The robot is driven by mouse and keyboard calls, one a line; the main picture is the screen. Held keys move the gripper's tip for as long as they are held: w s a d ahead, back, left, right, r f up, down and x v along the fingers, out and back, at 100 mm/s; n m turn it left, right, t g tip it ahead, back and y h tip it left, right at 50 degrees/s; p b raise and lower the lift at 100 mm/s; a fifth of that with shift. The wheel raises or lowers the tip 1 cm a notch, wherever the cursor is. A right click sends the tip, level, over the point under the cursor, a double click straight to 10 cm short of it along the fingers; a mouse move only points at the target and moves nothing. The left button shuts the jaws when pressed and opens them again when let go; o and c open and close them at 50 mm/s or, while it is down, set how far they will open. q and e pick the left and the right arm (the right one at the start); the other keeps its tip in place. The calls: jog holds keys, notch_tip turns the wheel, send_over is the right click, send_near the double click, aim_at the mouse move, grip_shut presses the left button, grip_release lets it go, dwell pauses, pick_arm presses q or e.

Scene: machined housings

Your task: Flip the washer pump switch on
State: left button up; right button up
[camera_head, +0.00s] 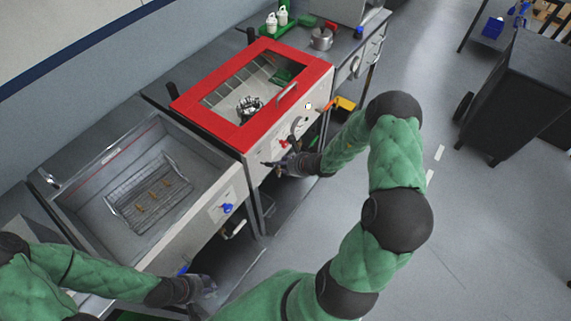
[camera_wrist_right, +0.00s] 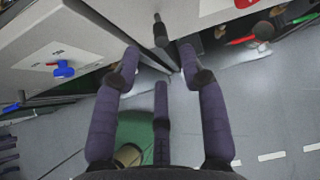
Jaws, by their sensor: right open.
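The washer (camera_head: 190,110) has a red frame lid with a glass window and a pale front panel (camera_head: 262,172). A small red knob (camera_head: 283,143) shows on that panel; I cannot tell which control is the pump switch. My right gripper (camera_head: 275,163) is at the panel's lower front. In the right wrist view it (camera_wrist_right: 159,58) is open and empty, its fingers on either side of a dark lever (camera_wrist_right: 160,32), apart from it. My left gripper (camera_head: 208,286) hangs low in front of the open basin; its fingers are too small to read.
An open basin (camera_head: 85,190) with a wire basket (camera_head: 125,208) stands left of the washer. Its front has a blue knob (camera_head: 227,207), also in the right wrist view (camera_wrist_right: 63,69). A metal pot (camera_head: 321,40) stands on the far counter. A black cabinet (camera_head: 520,95) is at right; the floor between is clear.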

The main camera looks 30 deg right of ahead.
jog(key=shift+v, duration=0.75)
jog(key=s+a+f+n+g+b, duration=0.4)
jog(key=s+a+f+n, duration=0.5)
jog(key=a+n, duration=0.3)
jog(key=s+a+f+n+g+y+b, duration=0.1)
jog(key=s+a+f+n+g+b, duration=0.3)
jog(key=s+a+f+n, duration=0.5)
jog(key=s+a+n, duration=0.1)
jog(key=a+n, duration=0.2)
jog(key=n, duration=0.3)
jog(key=shift+a+n+g, duration=0.3)
jog(key=shift+a, duration=0.05)
